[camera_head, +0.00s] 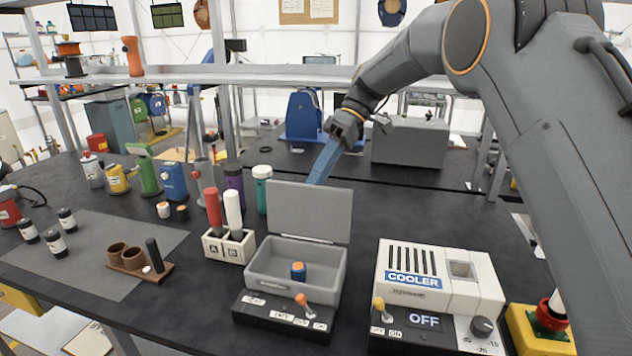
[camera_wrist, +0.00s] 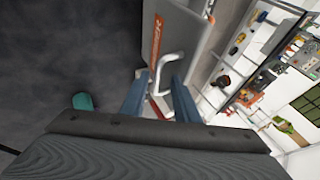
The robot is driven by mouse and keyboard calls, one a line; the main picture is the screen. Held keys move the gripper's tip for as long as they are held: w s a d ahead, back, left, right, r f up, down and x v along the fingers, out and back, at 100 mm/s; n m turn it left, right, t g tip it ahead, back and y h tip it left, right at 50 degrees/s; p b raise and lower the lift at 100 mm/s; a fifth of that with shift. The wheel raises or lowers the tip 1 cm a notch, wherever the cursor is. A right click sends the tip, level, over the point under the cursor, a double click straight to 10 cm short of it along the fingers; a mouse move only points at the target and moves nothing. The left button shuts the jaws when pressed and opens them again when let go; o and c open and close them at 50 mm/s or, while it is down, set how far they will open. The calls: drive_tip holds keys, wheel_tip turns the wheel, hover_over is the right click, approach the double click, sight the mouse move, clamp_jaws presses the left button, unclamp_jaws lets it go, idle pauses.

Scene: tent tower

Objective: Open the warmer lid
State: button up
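The warmer (camera_head: 262,265) is a grey box on a black base with an orange-knobbed lever. Its lid (camera_head: 310,210) stands raised, nearly upright, at the back of the box. A small blue and orange cylinder (camera_head: 298,271) sits inside. My gripper (camera_head: 322,172) has blue fingers and is behind the raised lid's top edge. In the wrist view, the lid (camera_wrist: 190,35) shows orange lettering and a pale bent handle (camera_wrist: 166,62). My gripper (camera_wrist: 158,85) has its fingers apart there, close to the handle; whether they touch it is unclear.
A cooler (camera_head: 440,275) stands right of the warmer, with a yellow box and red button (camera_head: 542,325) beyond. Left are a white A/B holder (camera_head: 229,246) and a brown rack (camera_head: 138,265).

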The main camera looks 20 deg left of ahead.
drive_tip(key=b+v, duration=0.1)
drive_tip(key=v, duration=0.6)
drive_tip(key=shift+b, duration=0.35)
drive_tip(key=shift+c, duration=0.3)
